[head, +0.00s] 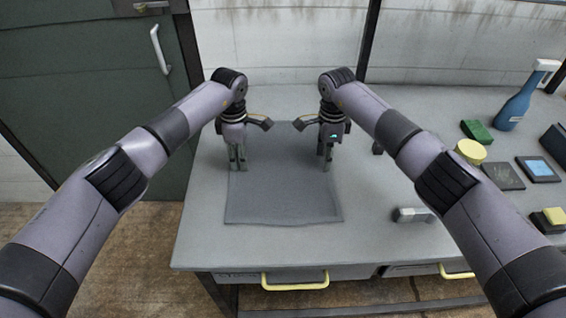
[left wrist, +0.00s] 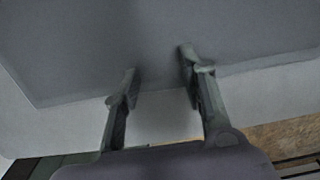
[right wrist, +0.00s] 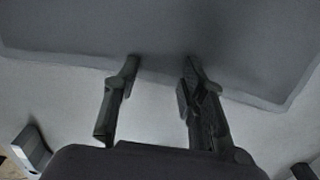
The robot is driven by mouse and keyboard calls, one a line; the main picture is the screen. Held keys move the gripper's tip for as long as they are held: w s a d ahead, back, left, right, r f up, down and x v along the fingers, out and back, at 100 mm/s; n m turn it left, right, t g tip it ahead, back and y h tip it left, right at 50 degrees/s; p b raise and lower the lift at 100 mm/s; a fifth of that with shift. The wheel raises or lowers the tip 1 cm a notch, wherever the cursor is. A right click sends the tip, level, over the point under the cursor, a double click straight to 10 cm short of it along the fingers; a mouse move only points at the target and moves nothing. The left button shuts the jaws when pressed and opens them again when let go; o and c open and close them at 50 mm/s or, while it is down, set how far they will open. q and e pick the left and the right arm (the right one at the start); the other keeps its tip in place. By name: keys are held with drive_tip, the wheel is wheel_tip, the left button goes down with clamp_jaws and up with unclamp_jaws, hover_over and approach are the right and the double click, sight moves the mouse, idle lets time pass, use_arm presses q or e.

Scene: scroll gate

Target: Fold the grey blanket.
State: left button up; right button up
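The grey blanket (head: 283,195) lies flat and spread out on the grey table, with slightly wavy edges. My left gripper (head: 238,168) points down over its left side, and my right gripper (head: 325,158) points down over its right side. In the left wrist view the parted fingers (left wrist: 158,72) reach over one blanket edge (left wrist: 80,96). In the right wrist view the fingers (right wrist: 161,68) are also apart, over an edge of the blanket (right wrist: 250,95). Nothing shows between either pair. Whether the tips touch the cloth is hard to tell.
The tabletop in front of the blanket is clear.

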use_arm(q)
drive_tip(key=shift+f, duration=0.25)
use_arm(e)
drive_tip(key=shift+f, duration=0.2)
use_arm(q)
drive_tip(key=shift+c, duration=0.4)
use_arm(e)
drive_tip(key=shift+c, duration=0.4)
use_arm(q)
drive_tip(key=shift+c, duration=0.4)
use_arm(e)
drive_tip(key=shift+c, duration=0.4)
use_arm(q)
clamp_jaws()
use_arm(e)
drive_tip(key=shift+f, duration=0.1)
clamp_jaws()
